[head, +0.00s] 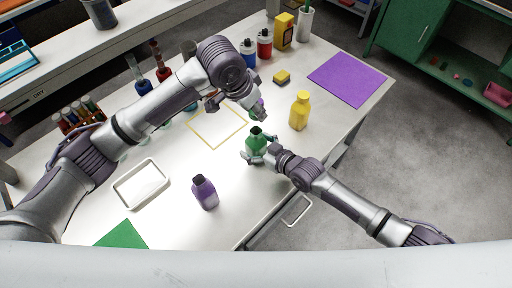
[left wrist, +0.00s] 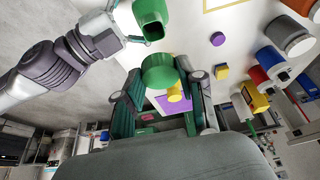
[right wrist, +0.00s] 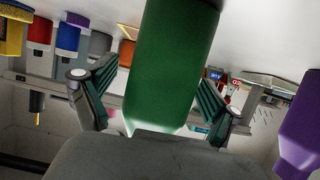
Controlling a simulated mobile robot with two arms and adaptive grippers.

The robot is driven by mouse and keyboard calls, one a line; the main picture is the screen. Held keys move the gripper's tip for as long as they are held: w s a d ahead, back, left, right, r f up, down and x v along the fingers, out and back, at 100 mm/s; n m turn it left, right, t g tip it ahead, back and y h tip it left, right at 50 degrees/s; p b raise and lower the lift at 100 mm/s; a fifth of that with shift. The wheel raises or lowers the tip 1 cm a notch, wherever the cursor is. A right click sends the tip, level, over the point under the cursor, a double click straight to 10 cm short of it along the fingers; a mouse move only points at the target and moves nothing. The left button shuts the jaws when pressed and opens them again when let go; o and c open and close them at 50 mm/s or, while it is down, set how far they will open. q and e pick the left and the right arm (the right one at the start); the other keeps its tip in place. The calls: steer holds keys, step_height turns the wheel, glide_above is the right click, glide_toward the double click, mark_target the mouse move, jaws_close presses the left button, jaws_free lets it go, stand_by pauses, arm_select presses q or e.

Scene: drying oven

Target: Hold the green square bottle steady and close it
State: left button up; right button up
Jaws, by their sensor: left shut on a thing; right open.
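The green square bottle (head: 256,142) stands near the front edge of the white table, its dark mouth open at the top. It also shows in the left wrist view (left wrist: 150,14) and large in the right wrist view (right wrist: 172,65). My right gripper (head: 257,158) is open, with one finger on each side of the bottle's body. My left gripper (left wrist: 160,82) is shut on a round green cap (left wrist: 158,70) and holds it above the table, close to the bottle and apart from its mouth. In the head view the cap is mostly hidden by the gripper.
A yellow bottle (head: 299,111) stands to the right of the green one, and a purple bottle (head: 204,192) to the left. A white tray (head: 141,185), a yellow-outlined area (head: 190,128) and a purple sheet (head: 347,80) lie on the table. Several flasks and bottles line the back.

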mark_target(256, 131)
steer(key=shift+c, duration=0.3)
jaws_close()
arm_select(q)
steer(key=shift+f, duration=2.45)
steer(key=shift+f, duration=0.1)
steer(key=shift+f, duration=0.8)
steer(key=shift+f, duration=0.6)
